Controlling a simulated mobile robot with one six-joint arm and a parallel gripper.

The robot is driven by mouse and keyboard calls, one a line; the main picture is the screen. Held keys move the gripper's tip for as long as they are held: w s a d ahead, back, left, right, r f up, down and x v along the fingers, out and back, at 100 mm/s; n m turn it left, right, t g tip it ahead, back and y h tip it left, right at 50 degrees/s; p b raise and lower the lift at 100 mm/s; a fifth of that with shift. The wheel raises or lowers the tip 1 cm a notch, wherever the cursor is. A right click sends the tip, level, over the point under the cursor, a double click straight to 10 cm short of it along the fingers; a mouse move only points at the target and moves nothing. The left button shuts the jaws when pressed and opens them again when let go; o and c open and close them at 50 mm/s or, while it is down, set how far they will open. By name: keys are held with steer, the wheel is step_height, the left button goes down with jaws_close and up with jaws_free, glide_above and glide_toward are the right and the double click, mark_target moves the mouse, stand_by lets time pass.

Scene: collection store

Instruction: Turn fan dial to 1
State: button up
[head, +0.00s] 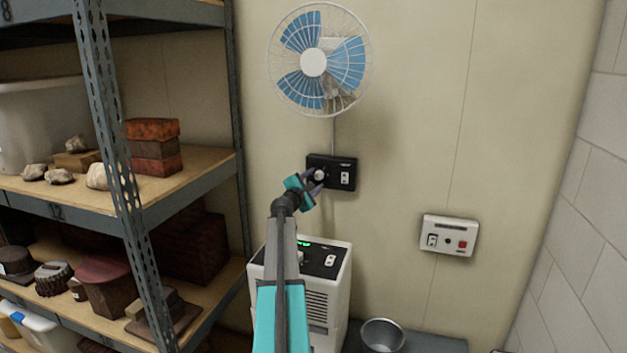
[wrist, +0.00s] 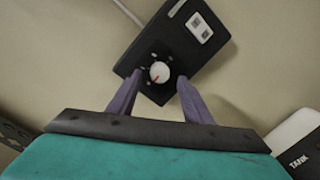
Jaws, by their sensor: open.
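The fan dial (head: 320,174) is a round white knob on a black control box (head: 343,174) on the wall, below the blue-bladed fan (head: 346,64). In the wrist view the dial (wrist: 160,72) carries a red pointer line, and small pale marks surround it. I cannot read which number it points at. My gripper (head: 314,180) is at the left part of the box. In the wrist view its two purple fingers (wrist: 159,77) are open, one on each side of the dial, with gaps to the knob. Whether the tips are level with the knob is unclear.
The box also has a white switch plate (wrist: 199,27). Below stands a white appliance (head: 330,285) with a green display. A white wall panel (head: 449,236) with a red button is at right. Metal shelving (head: 120,190) stands at left. A metal bin (head: 383,335) is below.

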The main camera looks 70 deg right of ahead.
mark_target(319, 175)
steer(key=shift+s+d+p, duration=0.1)
steer(key=shift+d+p, duration=0.2)
steer(key=shift+d, duration=0.9)
